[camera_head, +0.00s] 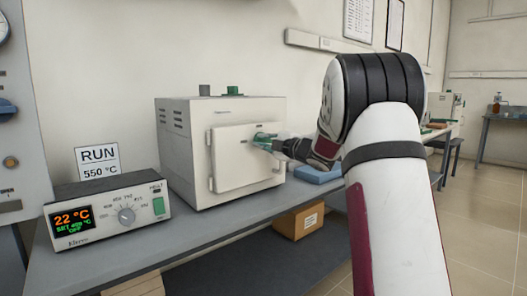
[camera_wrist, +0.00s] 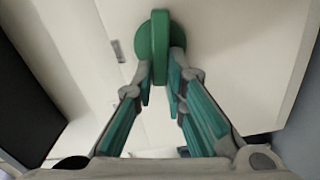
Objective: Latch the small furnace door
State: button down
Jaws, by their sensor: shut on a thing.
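The small furnace (camera_head: 180,150) is a cream box on the bench. Its door (camera_head: 236,165) sits flat against the front and looks closed, though I cannot tell whether it is latched. A green latch handle is on the door's right side; in the wrist view the handle (camera_wrist: 153,48) is a green bar standing upright in the picture. My gripper (camera_head: 274,145) is at the handle, and in the wrist view its fingers (camera_wrist: 162,70) are shut on the handle's lower part. The fingers hide some of the handle in both views.
A controller box (camera_head: 108,212) reading 22 °C stands left of the furnace, with a RUN 550 °C sign (camera_head: 98,161) behind it. A blue item (camera_head: 318,174) lies right of the furnace. A cardboard box (camera_head: 298,220) is below the bench top.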

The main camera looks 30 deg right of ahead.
jog(key=shift+a+f+n+b, duration=0.1)
jog(key=shift+f+n+b, duration=0.15)
jog(key=shift+n+b, duration=0.95)
jog(key=c, duration=1.6)
grip_release()
jog(key=s+d, duration=0.1)
jog(key=s, duration=1.1)
jog(key=shift+d, duration=0.25)
jog(key=shift+w, duration=0.1)
